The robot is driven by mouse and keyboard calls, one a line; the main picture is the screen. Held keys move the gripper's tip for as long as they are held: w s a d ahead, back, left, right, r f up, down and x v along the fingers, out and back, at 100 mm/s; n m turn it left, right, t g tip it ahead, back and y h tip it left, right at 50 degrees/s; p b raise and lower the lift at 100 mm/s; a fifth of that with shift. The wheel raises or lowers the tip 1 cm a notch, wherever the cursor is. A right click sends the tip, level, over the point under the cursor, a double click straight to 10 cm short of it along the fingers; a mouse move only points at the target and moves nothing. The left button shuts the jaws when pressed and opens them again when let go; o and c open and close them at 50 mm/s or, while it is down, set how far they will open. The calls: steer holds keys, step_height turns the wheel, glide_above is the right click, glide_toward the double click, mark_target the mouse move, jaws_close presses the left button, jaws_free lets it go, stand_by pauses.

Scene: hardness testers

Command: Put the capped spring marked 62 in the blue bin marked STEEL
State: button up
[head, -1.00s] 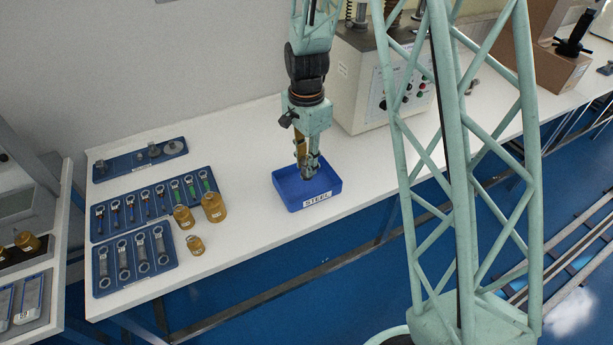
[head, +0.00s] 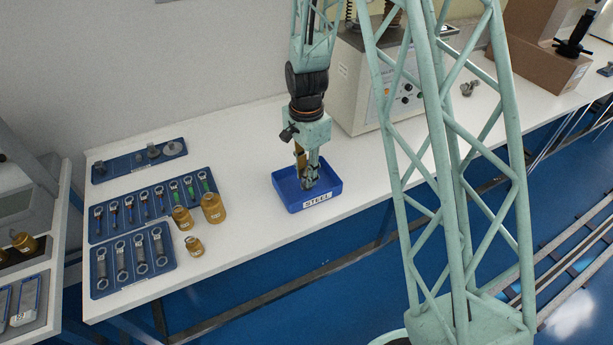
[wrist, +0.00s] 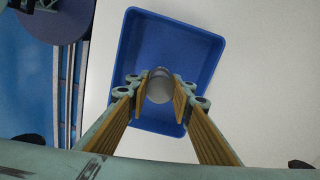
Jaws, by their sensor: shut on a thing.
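The blue bin (head: 277,187) with a white STEEL label (head: 317,199) stands on the white bench; it also shows in the wrist view (wrist: 202,41). My gripper (head: 309,182) points down over the inside of the bin. In the wrist view its two fingers (wrist: 159,92) are shut on a round grey-topped thing (wrist: 160,83), which I take for the capped spring. I see it from above, in front of the bin floor. Its marking is not readable, and its lower part is hidden. I cannot tell whether it touches the bin floor.
Blue trays of springs and tools (head: 134,258) lie at the bench's left, with brass pots (head: 212,208) beside them. A grey tester (head: 352,88) stands behind the bin at right. The bench front edge is close to the bin.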

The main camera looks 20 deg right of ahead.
steer(key=shift+f, duration=0.3)
steer(key=o, duration=0.9)
steer(key=shift+r, duration=0.15)
step_height(320, 180, up, 11)
steer(key=shift+f+p, duration=0.1)
steer(key=shift+p, duration=0.85)
steer(key=shift+r, duration=0.65)
